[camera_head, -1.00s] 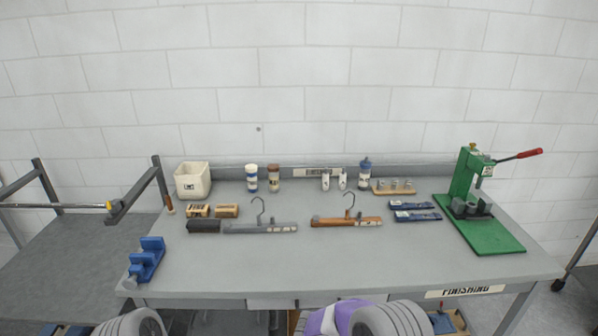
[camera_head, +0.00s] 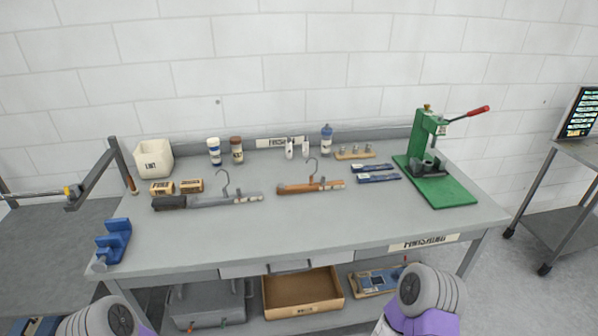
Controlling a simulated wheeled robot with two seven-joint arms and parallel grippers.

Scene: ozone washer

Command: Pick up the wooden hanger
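The wooden hanger (camera_head: 300,187) is brown with a metal hook. It lies near the middle of the grey workbench (camera_head: 290,235), its hook toward the back wall. A similar grey hanger (camera_head: 222,200) lies to its left. Of my arms, only rounded grey and purple links show at the bottom left and bottom right edges, well in front of the hanger. Neither of my grippers is in view, and nothing touches the hanger.
A green press (camera_head: 435,170) stands at the right of the bench and a blue vise (camera_head: 114,242) at the left front. A white bin (camera_head: 153,159), bottles and small blocks line the back. The front middle is clear. A cardboard box (camera_head: 302,292) sits below.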

